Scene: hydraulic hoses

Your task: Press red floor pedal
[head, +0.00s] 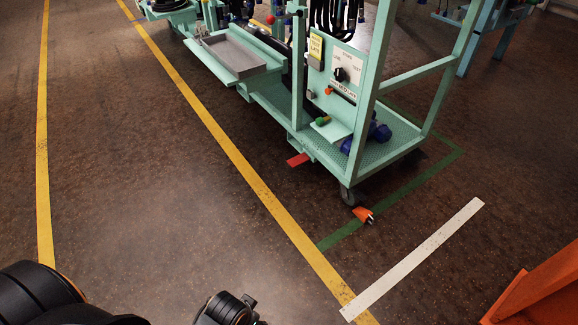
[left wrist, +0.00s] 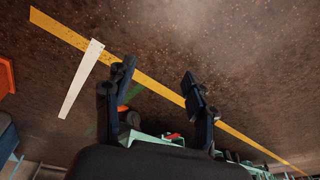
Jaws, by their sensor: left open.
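The red floor pedal (head: 298,160) is a small flat red plate at the foot of the mint-green cart (head: 375,155), low by the floor on the side facing the yellow line. It also shows small in the left wrist view (left wrist: 173,136), between and below my fingers. In the head view, black parts of my arms show at the bottom edge, but no fingertips can be made out. My right gripper is not seen.
A yellow floor line (head: 230,150) runs past the cart. An orange object (head: 363,214) lies on the floor by the cart's caster (head: 348,195). A white strip (head: 415,258) and an orange structure (head: 540,290) are at the right. The floor before the pedal is clear.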

